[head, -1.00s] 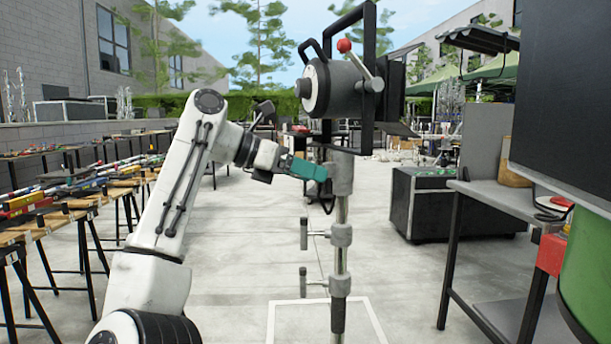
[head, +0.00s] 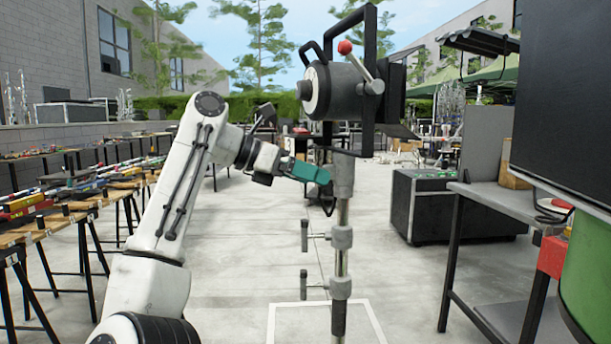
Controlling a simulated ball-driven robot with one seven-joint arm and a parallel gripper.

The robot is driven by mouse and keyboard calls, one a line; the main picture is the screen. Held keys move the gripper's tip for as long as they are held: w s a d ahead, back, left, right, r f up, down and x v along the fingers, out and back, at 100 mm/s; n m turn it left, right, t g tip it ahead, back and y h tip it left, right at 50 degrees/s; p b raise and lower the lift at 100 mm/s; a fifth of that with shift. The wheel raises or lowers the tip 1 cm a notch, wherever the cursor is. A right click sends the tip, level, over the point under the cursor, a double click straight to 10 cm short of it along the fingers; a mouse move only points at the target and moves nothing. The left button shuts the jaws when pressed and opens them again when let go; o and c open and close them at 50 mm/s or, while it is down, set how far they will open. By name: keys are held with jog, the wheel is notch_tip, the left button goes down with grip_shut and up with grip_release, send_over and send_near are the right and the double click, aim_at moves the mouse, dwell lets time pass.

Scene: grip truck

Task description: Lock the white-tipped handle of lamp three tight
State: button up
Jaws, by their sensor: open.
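A large grey and black lamp (head: 340,90) in a black yoke stands on an upright metal stand (head: 342,240). A grey lever with a red ball tip (head: 345,47) is on its upper side. I see no white tip on any handle, and no number that I can read on the lamp. Two dark handles stick out left from the stand, an upper one (head: 304,236) and a lower one (head: 304,283). My gripper (head: 326,179), with a teal body, is open at the left of the stand's upper collar, below the lamp. Its fingertips are too small to make out, so contact is unclear.
Long tables with tools (head: 60,205) line the left. A black case (head: 425,205) stands behind the stand to the right. A grey workbench (head: 500,198) and a large dark panel (head: 570,100) fill the right. The floor around the stand is clear, with a white outlined square.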

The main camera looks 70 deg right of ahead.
jog(key=p+v, duration=0.3)
jog(key=v, duration=0.8)
jog(key=shift+f, duration=0.1)
